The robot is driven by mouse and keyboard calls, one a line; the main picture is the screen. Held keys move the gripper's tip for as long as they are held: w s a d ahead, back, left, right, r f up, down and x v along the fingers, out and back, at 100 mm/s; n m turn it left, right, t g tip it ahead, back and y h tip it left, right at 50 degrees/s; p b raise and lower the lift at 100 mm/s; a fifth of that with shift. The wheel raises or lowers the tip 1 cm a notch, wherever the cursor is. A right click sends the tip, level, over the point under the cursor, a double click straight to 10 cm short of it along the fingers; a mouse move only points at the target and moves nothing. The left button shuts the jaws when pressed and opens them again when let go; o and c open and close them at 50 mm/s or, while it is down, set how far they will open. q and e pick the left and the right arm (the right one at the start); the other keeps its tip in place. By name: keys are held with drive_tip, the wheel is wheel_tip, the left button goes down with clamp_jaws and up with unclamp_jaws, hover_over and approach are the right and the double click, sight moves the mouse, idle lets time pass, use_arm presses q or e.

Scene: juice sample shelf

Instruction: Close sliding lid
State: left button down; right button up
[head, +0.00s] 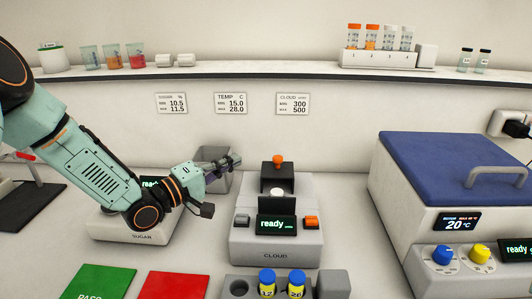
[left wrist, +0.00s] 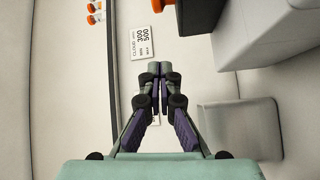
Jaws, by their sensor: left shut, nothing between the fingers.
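The CLOUD device (head: 277,232) stands in the middle of the bench, with a "ready" screen. A dark sliding lid with an orange knob (head: 278,160) is at its back. In front of the knob a round whitish opening or vial top (head: 277,192) shows uncovered, behind a dark upright plate (head: 277,205). My left gripper (head: 236,161) is shut and empty, left of the knob and apart from it. In the left wrist view its fingertips (left wrist: 158,72) are together, and the orange knob (left wrist: 163,4) shows at the top edge. My right gripper is out of view.
A grey bin (head: 214,182) stands beneath my left gripper. The SUGAR device (head: 130,229) is at left, a blue-lidded box (head: 455,165) at right. A rack (head: 297,287) with two yellow vials is in front. A shelf (head: 260,73) runs behind.

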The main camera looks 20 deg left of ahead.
sight(265, 166)
use_arm(q)
drive_tip(key=b+x, duration=0.1)
drive_tip(key=x, duration=0.6)
drive_tip(key=shift+w+d, duration=0.15)
drive_tip(key=shift+w, duration=0.05)
drive_tip(key=shift+w+d+r, duration=0.1)
drive_tip(key=shift+w+r, duration=0.05)
drive_tip(key=shift+w, duration=0.2)
drive_tip(key=shift+s+d, duration=0.15)
drive_tip(key=shift+d, duration=0.35)
drive_tip(key=shift+s+d, duration=0.15)
drive_tip(key=shift+d, duration=0.4)
drive_tip(key=shift+s+d, duration=0.15)
drive_tip(key=shift+d, duration=0.2)
drive_tip(key=shift+s+d+f, duration=0.15)
drive_tip(key=shift+s+f, duration=0.05)
drive_tip(key=shift+f, duration=0.1)
drive_tip(key=shift+s, duration=0.4)
drive_tip(key=shift+d+r, duration=0.1)
drive_tip(key=shift+d, duration=0.05)
drive_tip(key=shift+w, duration=0.15)
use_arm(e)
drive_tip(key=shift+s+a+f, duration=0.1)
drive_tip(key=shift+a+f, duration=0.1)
